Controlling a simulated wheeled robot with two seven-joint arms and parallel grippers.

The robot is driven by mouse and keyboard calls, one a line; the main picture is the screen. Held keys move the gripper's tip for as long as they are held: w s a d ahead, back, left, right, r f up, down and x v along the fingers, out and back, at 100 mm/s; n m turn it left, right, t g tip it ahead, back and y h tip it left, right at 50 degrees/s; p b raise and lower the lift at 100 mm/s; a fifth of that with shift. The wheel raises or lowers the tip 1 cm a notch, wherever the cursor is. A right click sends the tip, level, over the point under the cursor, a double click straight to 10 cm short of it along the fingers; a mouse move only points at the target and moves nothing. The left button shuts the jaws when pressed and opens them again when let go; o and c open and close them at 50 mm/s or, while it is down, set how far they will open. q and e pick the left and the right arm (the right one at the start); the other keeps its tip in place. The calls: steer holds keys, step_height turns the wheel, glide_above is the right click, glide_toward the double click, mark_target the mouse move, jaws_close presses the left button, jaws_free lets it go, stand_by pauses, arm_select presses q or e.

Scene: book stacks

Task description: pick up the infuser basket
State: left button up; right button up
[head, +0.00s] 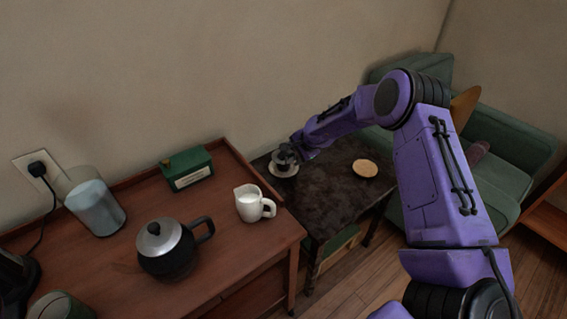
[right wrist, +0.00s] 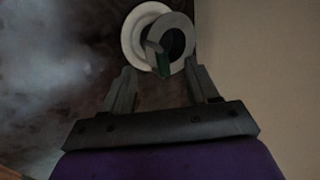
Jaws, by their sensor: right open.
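The infuser basket (right wrist: 172,41) shows in the right wrist view as a grey round rim with a dark inside and a dark green part at its near side. It stands over a pale saucer (right wrist: 132,37). In the head view the saucer (head: 283,172) lies at the back left of the dark side table, with the basket small, dark and partly hidden by my gripper. My right gripper (right wrist: 163,76) is open, its two fingers pointing toward the basket, which appears just beyond and between the tips. I cannot tell whether they touch. My left gripper is not in view.
The dark table (head: 325,205) also holds a round tan coaster (head: 365,167). On the wooden cabinet left of it stand a white pitcher (head: 249,204), a kettle (head: 166,248), a green box (head: 187,168) and a grey canister (head: 95,208). A wall runs close behind; a green sofa (head: 500,160) stands right.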

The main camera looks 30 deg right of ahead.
mark_target(291, 155)
steer(key=x, duration=0.5)
steer(key=shift+w+a+f, duration=0.15)
steer(key=shift+w+a, duration=0.05)
steer(key=c, duration=1)
